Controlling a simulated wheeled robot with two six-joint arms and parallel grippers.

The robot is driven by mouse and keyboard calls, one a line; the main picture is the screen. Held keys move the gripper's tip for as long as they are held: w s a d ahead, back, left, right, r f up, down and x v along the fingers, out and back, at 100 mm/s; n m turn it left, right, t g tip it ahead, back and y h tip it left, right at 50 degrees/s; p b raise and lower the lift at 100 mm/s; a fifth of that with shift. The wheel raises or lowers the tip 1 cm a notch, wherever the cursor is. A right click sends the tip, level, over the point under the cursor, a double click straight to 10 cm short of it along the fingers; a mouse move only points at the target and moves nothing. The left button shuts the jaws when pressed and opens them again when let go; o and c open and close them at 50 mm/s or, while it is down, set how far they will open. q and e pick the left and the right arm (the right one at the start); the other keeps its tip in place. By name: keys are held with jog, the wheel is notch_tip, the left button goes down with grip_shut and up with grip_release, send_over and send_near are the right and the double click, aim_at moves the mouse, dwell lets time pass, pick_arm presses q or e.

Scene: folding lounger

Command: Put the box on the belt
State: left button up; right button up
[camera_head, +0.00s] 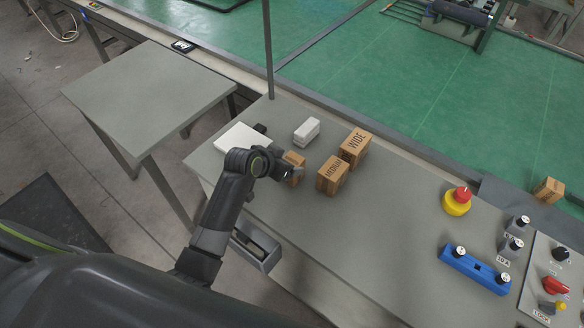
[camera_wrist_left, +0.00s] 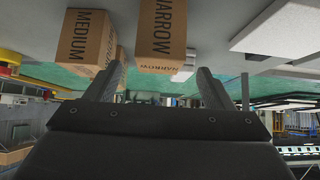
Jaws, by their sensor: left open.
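A small brown box marked NARROW (camera_wrist_left: 160,38) stands on the grey table, partly hidden behind my left gripper (camera_head: 289,175) in the head view, where its top (camera_head: 294,158) shows. My left gripper is open at the box; in the left wrist view its two fingers (camera_wrist_left: 163,85) point toward the box, and contact cannot be told. A box marked MEDIUM (camera_head: 332,176) and a larger one marked WIDE (camera_head: 355,146) stand just right of it. Another brown box (camera_head: 548,190) sits at the far right by a dark grey strip (camera_head: 510,196). I cannot tell which surface is the belt.
A white block (camera_head: 306,131) and a flat white slab (camera_head: 240,139) lie behind my arm. A thin post (camera_head: 268,50) rises at the table's back edge. A red-yellow button (camera_head: 457,201), blue bar (camera_head: 475,269) and control panel (camera_head: 548,285) occupy the right. A side table (camera_head: 150,95) stands left.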

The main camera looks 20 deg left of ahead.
aim_at(292, 161)
pick_arm(q)
jog(key=shift+p+x, duration=0.7)
jog(key=shift+x, duration=1.9)
jog(key=c, duration=1.2)
